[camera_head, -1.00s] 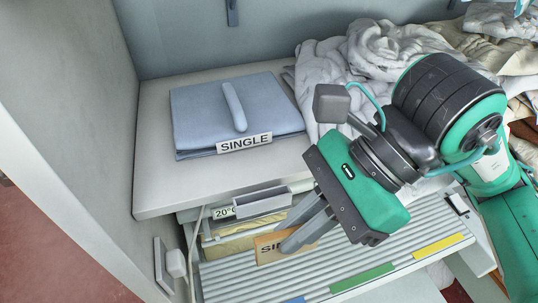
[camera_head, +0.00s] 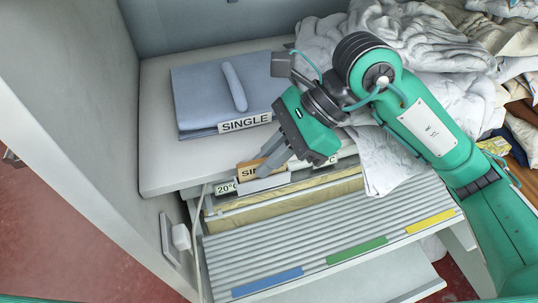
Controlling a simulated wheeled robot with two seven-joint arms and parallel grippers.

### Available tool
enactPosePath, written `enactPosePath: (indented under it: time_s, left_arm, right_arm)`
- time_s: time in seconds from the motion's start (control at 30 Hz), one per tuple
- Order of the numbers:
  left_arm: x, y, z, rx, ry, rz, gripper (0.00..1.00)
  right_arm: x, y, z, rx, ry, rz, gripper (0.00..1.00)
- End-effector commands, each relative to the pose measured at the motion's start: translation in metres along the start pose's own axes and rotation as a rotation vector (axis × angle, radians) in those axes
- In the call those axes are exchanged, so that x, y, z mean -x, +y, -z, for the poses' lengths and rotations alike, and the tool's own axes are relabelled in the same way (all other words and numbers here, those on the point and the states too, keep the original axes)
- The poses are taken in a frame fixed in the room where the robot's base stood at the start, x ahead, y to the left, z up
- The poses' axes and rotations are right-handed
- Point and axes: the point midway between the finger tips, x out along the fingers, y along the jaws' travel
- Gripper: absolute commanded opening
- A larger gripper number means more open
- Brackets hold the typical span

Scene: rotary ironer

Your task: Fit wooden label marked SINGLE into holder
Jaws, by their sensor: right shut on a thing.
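The wooden label (camera_head: 246,172) shows the letters "SI" at its left end; my right gripper's fingers hide the rest. My right gripper (camera_head: 270,163) is shut on it. The label stands upright right behind or in the light grey holder (camera_head: 264,183), at the front edge of the white shelf; I cannot tell whether it is seated. My left gripper is not in view.
A folded blue cloth (camera_head: 205,92) with a white SINGLE tag (camera_head: 245,122) lies on the white shelf (camera_head: 160,155). A 20°C tag (camera_head: 226,188) is left of the holder. White crumpled cloth (camera_head: 380,160) hangs at right. A ribbed slatted surface (camera_head: 300,240) lies below.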

Motion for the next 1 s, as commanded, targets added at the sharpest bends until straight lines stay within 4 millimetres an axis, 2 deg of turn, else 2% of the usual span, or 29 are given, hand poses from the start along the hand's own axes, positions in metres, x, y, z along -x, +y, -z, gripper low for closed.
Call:
enactPosePath:
  time_s: [0.33, 0.37, 0.4, 0.47, 0.73, 0.87, 1.0]
  left_arm:
    - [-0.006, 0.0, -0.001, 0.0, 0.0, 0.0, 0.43]
    - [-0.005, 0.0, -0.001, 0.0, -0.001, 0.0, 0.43]
    - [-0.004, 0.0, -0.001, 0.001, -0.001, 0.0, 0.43]
    - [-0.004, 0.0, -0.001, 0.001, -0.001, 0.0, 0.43]
    - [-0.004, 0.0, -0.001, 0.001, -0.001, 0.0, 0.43]
    - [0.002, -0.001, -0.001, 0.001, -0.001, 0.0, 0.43]
    - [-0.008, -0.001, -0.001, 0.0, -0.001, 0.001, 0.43]
  right_arm:
    - [-0.003, 0.0, 0.003, 0.001, 0.0, 0.001, 0.0]
    - [-0.002, 0.0, 0.002, 0.001, 0.0, 0.001, 0.12]
    - [-0.001, 0.0, 0.001, 0.001, 0.0, 0.001, 0.2]
    - [-0.001, 0.0, 0.001, 0.001, 0.0, 0.001, 0.3]
    - [-0.001, 0.0, 0.001, 0.0, 0.0, 0.001, 0.3]
    - [0.003, 0.0, -0.002, 0.0, 0.0, 0.0, 0.3]
    - [0.022, -0.001, 0.001, 0.0, 0.002, 0.006, 0.3]
